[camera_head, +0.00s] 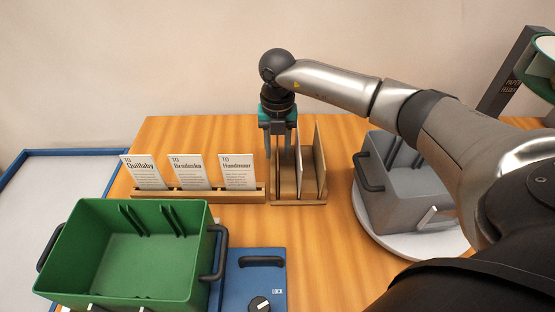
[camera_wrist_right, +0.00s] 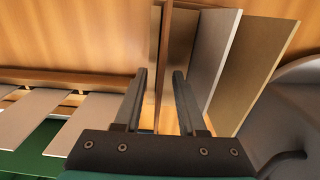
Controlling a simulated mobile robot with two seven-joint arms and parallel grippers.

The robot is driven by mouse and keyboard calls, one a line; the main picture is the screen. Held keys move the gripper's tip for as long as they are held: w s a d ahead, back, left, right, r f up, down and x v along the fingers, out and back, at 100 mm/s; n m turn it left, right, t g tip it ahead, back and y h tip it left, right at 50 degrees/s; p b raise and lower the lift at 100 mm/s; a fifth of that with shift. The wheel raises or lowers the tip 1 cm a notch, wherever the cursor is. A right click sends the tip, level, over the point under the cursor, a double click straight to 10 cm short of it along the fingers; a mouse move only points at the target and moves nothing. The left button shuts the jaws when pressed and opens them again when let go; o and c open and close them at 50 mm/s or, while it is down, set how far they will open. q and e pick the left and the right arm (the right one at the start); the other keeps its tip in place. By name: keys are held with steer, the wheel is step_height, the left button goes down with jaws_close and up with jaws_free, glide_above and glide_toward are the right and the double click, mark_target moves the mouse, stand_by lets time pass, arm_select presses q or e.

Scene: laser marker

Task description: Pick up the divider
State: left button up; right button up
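A small wooden rack (camera_head: 300,202) stands at mid-table and holds upright thin panels, which look like dividers. A tall tan panel (camera_head: 320,155) stands at its right, with a paler panel (camera_head: 299,172) to its left; both also show in the wrist view, the tan one (camera_wrist_right: 262,65) and the paler one (camera_wrist_right: 220,50). My right gripper (camera_head: 281,152) points down over the rack's left part. In the wrist view its fingers (camera_wrist_right: 160,72) are apart, with a thin brown upright board (camera_wrist_right: 164,55) between them and visible gaps beside it. My left gripper is not in view.
A wooden holder (camera_head: 205,195) with three labelled cards adjoins the rack's left. A green bin (camera_head: 185,262) and a blue device (camera_head: 258,275) with a knob are in front. A grey bin (camera_head: 400,195) on a white round plate (camera_head: 375,225) stands right.

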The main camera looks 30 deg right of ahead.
step_height(320, 180, down, 2)
steer(key=shift+f, duration=0.2)
jaws_close()
stand_by(0.5)
